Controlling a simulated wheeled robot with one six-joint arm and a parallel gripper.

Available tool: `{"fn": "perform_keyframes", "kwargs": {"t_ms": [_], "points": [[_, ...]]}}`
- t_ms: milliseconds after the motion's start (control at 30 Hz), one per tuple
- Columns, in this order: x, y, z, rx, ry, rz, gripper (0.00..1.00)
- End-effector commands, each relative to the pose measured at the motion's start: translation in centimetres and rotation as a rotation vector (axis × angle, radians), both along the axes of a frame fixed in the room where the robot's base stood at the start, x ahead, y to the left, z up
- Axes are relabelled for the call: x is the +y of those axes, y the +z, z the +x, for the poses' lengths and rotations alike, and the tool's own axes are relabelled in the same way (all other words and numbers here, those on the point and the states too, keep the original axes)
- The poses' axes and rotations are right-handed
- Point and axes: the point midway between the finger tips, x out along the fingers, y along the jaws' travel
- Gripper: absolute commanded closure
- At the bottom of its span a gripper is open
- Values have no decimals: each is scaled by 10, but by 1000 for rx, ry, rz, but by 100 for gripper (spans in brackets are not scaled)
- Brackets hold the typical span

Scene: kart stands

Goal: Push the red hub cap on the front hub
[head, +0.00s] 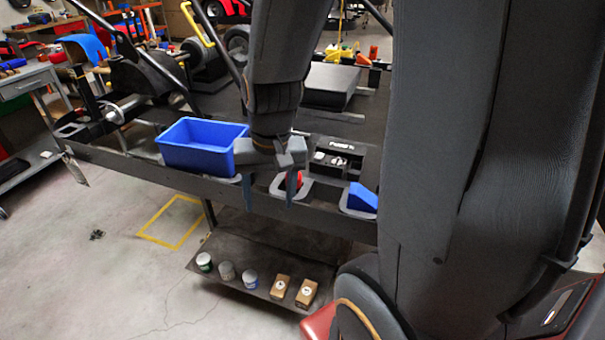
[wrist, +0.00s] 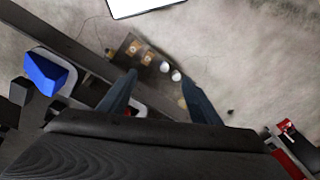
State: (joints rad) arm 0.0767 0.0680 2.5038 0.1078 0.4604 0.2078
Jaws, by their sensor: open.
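A red object, likely the red hub cap (head: 281,183), sits in a pale grey holder (head: 305,187) on the stand's near rail, partly hidden by my gripper. A small bit of red, likely the same cap, shows by the left finger in the wrist view (wrist: 127,113). My gripper (head: 270,205) is open and points down at the rail, its fingers apart, with the red object beside the right finger in the head view. In the wrist view my gripper (wrist: 161,82) has nothing between its fingertips. A hub with a metal disc (head: 114,114) is at the stand's left end, probably the front hub.
A blue bin (head: 203,146) stands left of my gripper. A blue wedge (head: 362,198) sits in another holder to the right, also in the wrist view (wrist: 46,74). A black tray (head: 337,158) holds small metal parts behind. A lower shelf (head: 232,252) carries several jars and boxes.

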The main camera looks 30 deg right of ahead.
Motion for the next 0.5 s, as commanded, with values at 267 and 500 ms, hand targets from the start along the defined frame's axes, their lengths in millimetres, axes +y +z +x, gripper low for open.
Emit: {"fn": "perform_keyframes", "kwargs": {"t_ms": [267, 500], "points": [[-76, -10, 63, 74, -1142, 279, 42], [-135, -12, 99, 153, -1828, 494, 42]]}}
